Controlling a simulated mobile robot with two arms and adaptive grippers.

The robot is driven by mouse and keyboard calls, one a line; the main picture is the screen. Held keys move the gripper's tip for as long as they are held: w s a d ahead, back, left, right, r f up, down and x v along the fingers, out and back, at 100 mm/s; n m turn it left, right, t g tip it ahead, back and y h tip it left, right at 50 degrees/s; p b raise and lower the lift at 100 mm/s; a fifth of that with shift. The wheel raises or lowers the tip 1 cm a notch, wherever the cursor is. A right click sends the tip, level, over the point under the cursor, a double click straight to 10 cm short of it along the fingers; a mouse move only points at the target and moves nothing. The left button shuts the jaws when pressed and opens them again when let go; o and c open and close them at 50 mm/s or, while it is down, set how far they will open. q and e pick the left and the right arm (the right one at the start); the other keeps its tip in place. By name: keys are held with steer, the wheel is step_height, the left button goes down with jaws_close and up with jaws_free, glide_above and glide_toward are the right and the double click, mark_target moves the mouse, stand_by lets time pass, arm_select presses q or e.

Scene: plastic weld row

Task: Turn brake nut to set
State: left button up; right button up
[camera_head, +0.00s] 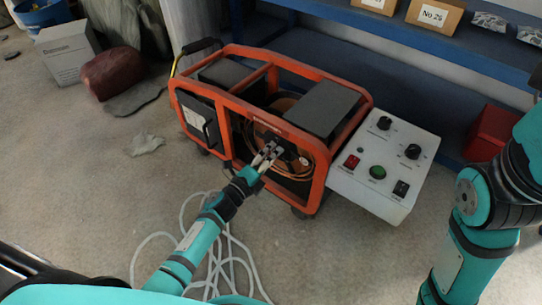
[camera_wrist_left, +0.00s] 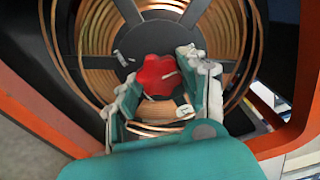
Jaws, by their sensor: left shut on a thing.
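The brake nut is a red lobed knob (camera_wrist_left: 158,75) at the centre of a spool of copper-coloured wire (camera_wrist_left: 95,30) in the left wrist view. In the head view, the spool (camera_head: 292,160) sits inside the orange-framed machine (camera_head: 322,178). My left gripper (camera_head: 269,153) reaches into the front of the frame, at the spool's hub. In the left wrist view its two fingers (camera_wrist_left: 168,92) stand on either side of the red knob, shut on it. The gripper hides the knob in the head view. My right arm shows at the right, but its gripper is out of view.
A pale hose (camera_head: 228,262) lies coiled on the floor below my left arm. Blue shelving (camera_head: 400,25) stands behind.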

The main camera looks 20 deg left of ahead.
arm_select(q)
steer(key=shift+d, duration=0.1)
steer(key=o, duration=1.2)
steer(key=shift+c, duration=0.2)
steer(key=shift+s, duration=0.1)
steer(key=v, duration=1.2)
